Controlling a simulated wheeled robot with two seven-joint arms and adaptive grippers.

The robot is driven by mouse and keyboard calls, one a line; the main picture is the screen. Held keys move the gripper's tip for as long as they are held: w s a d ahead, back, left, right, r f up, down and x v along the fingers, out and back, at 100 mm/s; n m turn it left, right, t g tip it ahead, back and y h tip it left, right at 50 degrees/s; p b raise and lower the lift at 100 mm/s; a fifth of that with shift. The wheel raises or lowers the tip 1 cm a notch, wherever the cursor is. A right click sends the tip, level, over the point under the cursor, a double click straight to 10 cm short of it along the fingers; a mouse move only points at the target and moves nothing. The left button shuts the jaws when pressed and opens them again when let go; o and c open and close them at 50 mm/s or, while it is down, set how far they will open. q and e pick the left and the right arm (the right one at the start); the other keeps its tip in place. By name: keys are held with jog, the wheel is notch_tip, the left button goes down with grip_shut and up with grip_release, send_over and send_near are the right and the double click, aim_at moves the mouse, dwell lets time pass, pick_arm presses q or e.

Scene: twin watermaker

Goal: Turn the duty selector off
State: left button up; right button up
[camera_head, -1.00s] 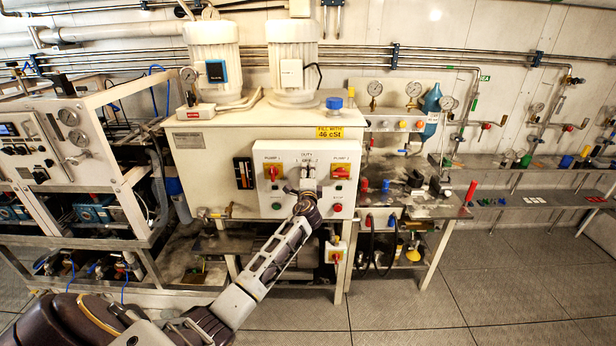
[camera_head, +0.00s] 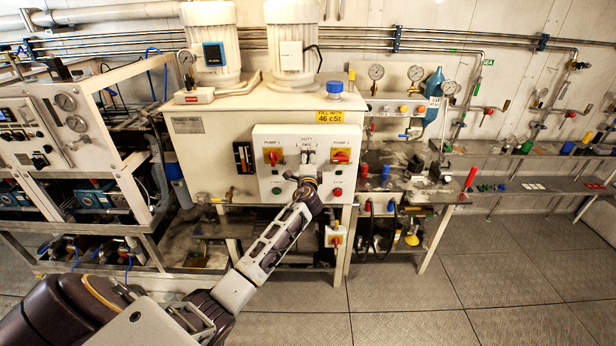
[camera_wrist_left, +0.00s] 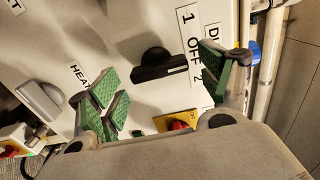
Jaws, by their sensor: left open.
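The duty selector (camera_wrist_left: 160,65) is a black bar knob on the cream panel, beside the "1 OFF 2" label (camera_wrist_left: 191,45) in the left wrist view. A white mark shows near its end facing the label; I cannot tell exactly which position it points to. My left gripper (camera_wrist_left: 165,82) has its green-padded fingers spread wide, one on either side of the knob in the picture; contact is not visible. In the head view my left gripper (camera_head: 308,168) is in front of the control panel (camera_head: 264,133) and hides the selector. My right gripper is not in view.
A grey knob (camera_wrist_left: 40,100) sits beside a "HEA" label. A bench (camera_head: 455,197) stands right of the cabinet; the floor in front is clear.

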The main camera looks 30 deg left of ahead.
pick_arm(q)
jog(key=v, duration=1.1)
jog(key=shift+s+a, duration=0.1)
dwell(0.5)
